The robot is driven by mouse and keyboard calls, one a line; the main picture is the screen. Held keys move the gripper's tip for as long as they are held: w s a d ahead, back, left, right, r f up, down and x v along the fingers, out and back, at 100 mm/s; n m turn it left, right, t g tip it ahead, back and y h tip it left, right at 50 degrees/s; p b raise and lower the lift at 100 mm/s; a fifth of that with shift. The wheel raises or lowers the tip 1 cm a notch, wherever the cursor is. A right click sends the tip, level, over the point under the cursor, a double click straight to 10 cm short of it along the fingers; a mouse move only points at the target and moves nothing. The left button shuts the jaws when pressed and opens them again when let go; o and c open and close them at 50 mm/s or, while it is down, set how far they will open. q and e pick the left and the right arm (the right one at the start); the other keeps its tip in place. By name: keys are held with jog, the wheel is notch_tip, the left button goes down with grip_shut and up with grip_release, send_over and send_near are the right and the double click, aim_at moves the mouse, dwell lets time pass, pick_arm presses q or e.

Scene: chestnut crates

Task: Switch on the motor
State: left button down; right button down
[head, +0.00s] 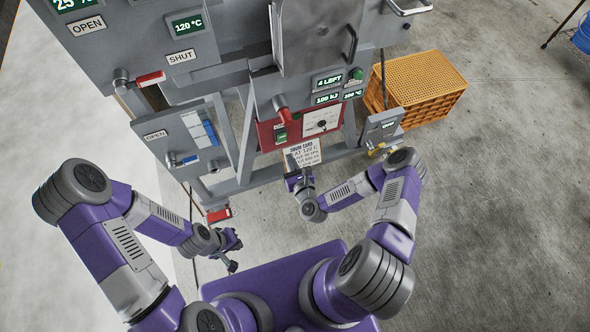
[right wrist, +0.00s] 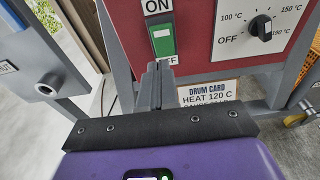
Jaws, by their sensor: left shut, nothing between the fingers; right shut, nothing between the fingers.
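The switch on the red panel is a green rocker (right wrist: 162,42) with ON above it and a partly hidden OFF below. In the head view the rocker (head: 282,135) looks small, left of the dial. I cannot tell which way it is tipped. My right gripper (right wrist: 158,68) is shut and empty, its fingertips just below the rocker, over part of the OFF label. I cannot tell whether they touch the panel. In the head view my right gripper (head: 291,162) is in front of the panel's lower edge. My left gripper (head: 235,254) is shut and empty, low at the left.
The drum card (right wrist: 210,92) hangs below the panel. A red-handled valve (head: 281,108) sits above the switch. Orange crates (head: 430,80) stand at the right.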

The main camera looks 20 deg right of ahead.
aim_at(281, 137)
jog(key=w, duration=0.3)
jog(key=w+b, duration=0.1)
jog(key=w, duration=0.3)
jog(key=shift+a+r, duration=0.15)
